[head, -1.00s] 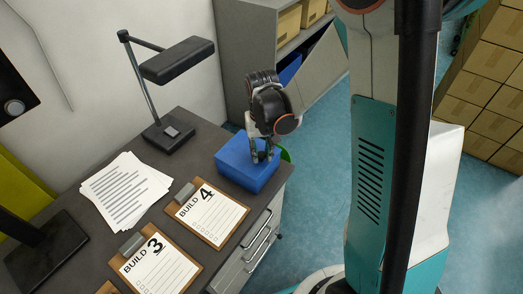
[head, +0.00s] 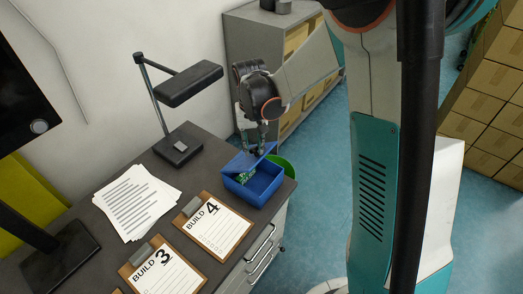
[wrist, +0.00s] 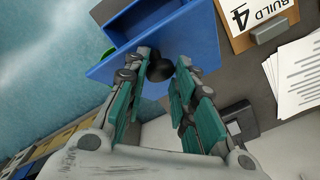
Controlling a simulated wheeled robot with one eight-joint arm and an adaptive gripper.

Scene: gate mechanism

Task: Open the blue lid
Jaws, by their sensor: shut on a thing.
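The blue box (head: 262,196) stands at the right corner of the desk with its inside partly showing. Its blue lid (head: 242,161) is tilted up along the far left side, above the box. My gripper (head: 257,148) is at the lid's upper edge. In the wrist view, the fingers of my gripper (wrist: 164,66) are closed around a dark round knob (wrist: 160,70) on the lid (wrist: 196,38). A small green part (head: 244,178) shows inside the box; the lid hides some of the interior.
Clipboards, one marked 4 (head: 213,226) and one marked 3 (head: 165,276), lie left of the box. Paper sheets (head: 137,203) and a desk lamp (head: 180,145) stand beyond them. A green bin (head: 284,166) is behind the box. Cardboard boxes (head: 487,98) stand far right.

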